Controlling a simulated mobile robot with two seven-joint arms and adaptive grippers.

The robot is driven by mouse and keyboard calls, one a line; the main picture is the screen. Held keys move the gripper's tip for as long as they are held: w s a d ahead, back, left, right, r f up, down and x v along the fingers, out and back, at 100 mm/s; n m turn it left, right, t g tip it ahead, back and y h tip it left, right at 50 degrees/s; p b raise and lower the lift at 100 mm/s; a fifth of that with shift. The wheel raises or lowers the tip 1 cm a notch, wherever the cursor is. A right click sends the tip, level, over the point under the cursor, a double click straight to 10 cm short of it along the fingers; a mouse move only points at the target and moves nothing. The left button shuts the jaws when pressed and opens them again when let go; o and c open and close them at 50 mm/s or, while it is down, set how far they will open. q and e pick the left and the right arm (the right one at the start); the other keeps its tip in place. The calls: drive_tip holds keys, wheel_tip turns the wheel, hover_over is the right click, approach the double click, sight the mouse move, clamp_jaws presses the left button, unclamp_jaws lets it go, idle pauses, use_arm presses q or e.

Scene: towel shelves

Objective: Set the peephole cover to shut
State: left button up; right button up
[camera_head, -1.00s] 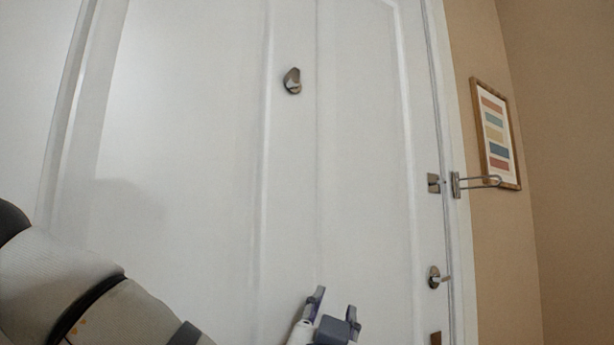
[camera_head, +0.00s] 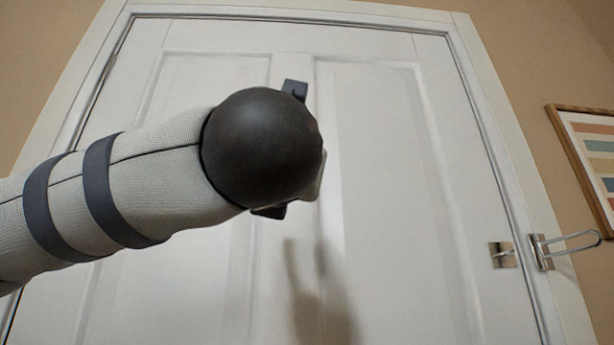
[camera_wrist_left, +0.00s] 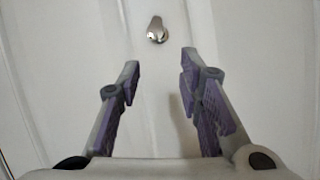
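The peephole cover (camera_wrist_left: 157,30) is a small silvery metal piece on the white door (camera_head: 375,150). In the left wrist view it sits at the top, just beyond and between my fingertips, with a narrower part rising above a rounded lower part. I cannot tell its exact setting at this size. My left gripper (camera_wrist_left: 160,64) is open and empty, its two purple-padded fingers apart and pointing at the door, not visibly touching the cover. In the head view my left arm hides the cover and most of the gripper. My right gripper is not in view.
A metal swing-bar latch (camera_head: 545,250) is on the right door frame, beside a small plate (camera_head: 502,254) on the door. A framed striped picture (camera_head: 595,150) hangs on the tan wall at right. The door's right panel is clear.

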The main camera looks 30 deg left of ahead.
use_arm(q)
drive_tip(key=w+a+r+n, duration=0.1)
drive_tip(key=w+a+r, duration=0.4)
drive_tip(key=w, duration=0.4)
drive_tip(key=shift+a+b, duration=0.3)
drive_tip(key=shift+a, duration=0.3)
drive_tip(key=shift+w, duration=0.1)
clamp_jaws()
